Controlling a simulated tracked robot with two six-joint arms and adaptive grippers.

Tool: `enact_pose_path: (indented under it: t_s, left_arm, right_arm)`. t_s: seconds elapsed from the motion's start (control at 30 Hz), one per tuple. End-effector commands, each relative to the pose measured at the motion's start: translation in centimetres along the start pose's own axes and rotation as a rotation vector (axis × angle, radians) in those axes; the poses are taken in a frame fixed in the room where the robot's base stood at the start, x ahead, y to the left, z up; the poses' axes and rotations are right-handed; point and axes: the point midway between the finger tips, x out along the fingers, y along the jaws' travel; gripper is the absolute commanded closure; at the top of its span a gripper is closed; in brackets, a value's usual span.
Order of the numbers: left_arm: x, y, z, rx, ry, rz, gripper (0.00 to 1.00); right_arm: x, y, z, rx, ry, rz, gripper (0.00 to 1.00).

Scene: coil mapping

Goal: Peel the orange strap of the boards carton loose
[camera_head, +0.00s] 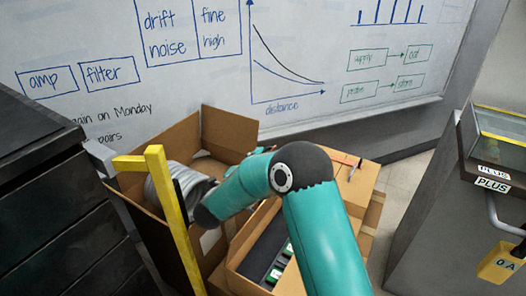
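The boards carton (238,262) stands open at the bottom centre, with green-edged boards (279,262) in a dark insert inside. A thin orange-red strip (345,160), perhaps the strap, lies at the far edge of a cardboard flap or box top on the right; where it is fixed I cannot tell. My teal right arm comes up from the lower right, bends at a dark joint and reaches left across the carton, hiding much of it. Its dark end is near the left carton. No fingers of my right gripper show. My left gripper is not in view.
An open carton (229,129) on the left holds a grey coil (183,184). A yellow post (161,190) stands before it. Dark drawers (50,215) are at left. A grey cabinet (445,215) with PLUS labels and a yellow tag (498,262) is at right. A whiteboard closes the back.

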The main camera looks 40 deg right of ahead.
Motion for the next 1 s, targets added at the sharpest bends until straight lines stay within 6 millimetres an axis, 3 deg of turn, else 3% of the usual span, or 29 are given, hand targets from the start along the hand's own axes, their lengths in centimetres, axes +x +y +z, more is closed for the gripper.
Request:
enact_pose_path:
  t_s: [0.4, 0.8, 0.83, 1.0]
  left_arm:
    - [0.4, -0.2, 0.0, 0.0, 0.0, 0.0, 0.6]
    - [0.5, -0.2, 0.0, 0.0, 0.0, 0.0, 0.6]
    - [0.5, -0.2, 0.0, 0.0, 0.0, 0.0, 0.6]
    - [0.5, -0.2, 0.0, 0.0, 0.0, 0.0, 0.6]
  right_arm:
    - [5.3, -0.3, 0.8, -0.002, -0.012, -0.005, 0.65]
    - [6.3, -0.4, 0.9, -0.003, -0.016, -0.007, 0.65]
    - [6.3, -0.4, 1.0, -0.003, -0.016, -0.008, 0.66]
    - [6.2, -0.4, 1.0, -0.003, -0.017, -0.008, 0.95]
